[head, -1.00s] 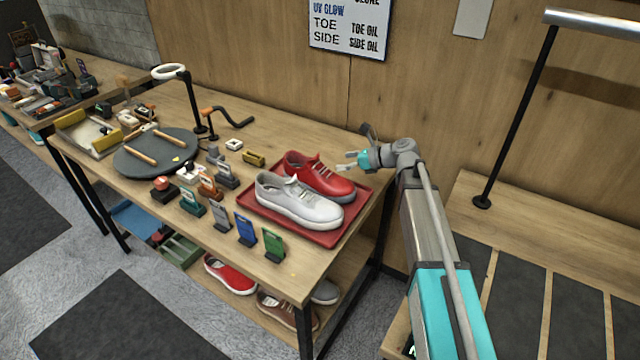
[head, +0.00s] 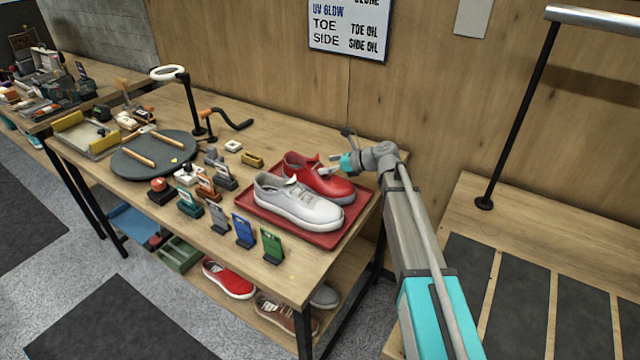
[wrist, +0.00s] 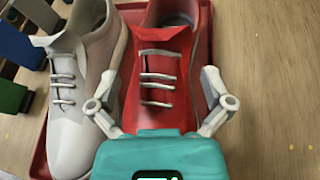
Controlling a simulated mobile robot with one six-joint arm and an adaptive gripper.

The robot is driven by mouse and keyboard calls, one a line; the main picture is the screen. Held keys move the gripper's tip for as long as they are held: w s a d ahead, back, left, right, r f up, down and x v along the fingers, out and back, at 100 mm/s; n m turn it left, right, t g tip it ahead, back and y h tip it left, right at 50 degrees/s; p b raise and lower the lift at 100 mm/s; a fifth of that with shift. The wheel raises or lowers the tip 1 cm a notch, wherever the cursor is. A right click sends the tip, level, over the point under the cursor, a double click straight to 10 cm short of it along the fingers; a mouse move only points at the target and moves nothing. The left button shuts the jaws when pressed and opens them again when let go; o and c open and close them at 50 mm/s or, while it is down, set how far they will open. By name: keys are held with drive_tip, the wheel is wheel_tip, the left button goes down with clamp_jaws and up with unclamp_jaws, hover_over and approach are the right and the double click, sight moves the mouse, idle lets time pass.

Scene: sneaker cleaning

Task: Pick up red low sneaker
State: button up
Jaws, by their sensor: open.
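The red low sneaker (head: 318,178) sits upright on a red tray (head: 262,222) on the wooden table, behind a white-grey sneaker (head: 297,204). In the wrist view the red sneaker (wrist: 162,85) lies between the fingers of my open gripper (wrist: 160,95), laces facing the camera. The left finger reaches into the gap beside the white-grey sneaker (wrist: 75,85), and the right finger is at the red shoe's outer side. In the head view my gripper (head: 332,168) is over the red sneaker's front part. I cannot tell whether the fingers touch it.
Blue (head: 243,231) and green (head: 272,246) card holders stand in front of the tray. A round dark turntable (head: 155,165) is at the left. Another red sneaker (head: 229,278) and a brown shoe (head: 285,312) lie on the lower shelf. Bare tabletop lies right of the tray.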

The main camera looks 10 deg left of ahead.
sight(320, 166)
drive_tip(key=shift+b+x, duration=0.6)
drive_tip(key=shift+x, duration=1.25)
drive_tip(key=shift+f, duration=0.1)
drive_tip(key=shift+d, duration=0.1)
drive_tip(key=c, duration=1)
drive_tip(key=shift+o, duration=0.2)
wheel_tip(320, 166, up, 10)
drive_tip(key=p, duration=1)
drive_tip(key=shift+c, duration=0.2)
